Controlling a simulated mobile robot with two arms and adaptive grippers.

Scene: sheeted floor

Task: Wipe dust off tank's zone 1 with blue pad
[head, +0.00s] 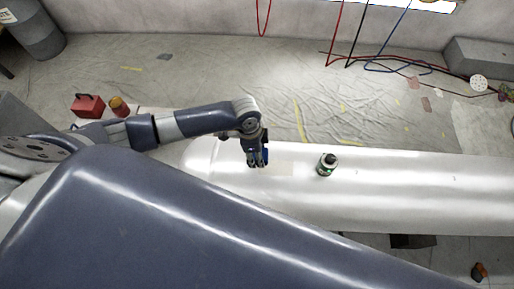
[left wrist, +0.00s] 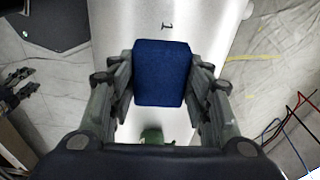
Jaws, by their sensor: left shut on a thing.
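The blue pad (left wrist: 161,72) is held between the two fingers of my left gripper (left wrist: 160,85) in the left wrist view. In the head view my left gripper (head: 258,163) points down over the left part of the pale, shiny tank (head: 420,190), and a sliver of the pad (head: 266,155) shows beside it. A dark "1" mark (left wrist: 166,27) is on the tank surface beyond the pad. A faint beige patch (head: 283,168) lies just right of the gripper. I cannot tell whether the pad touches the tank. Dark finger-like parts, apparently my right gripper (left wrist: 18,92), show at the left edge.
Cables (head: 400,68) lie at the back right.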

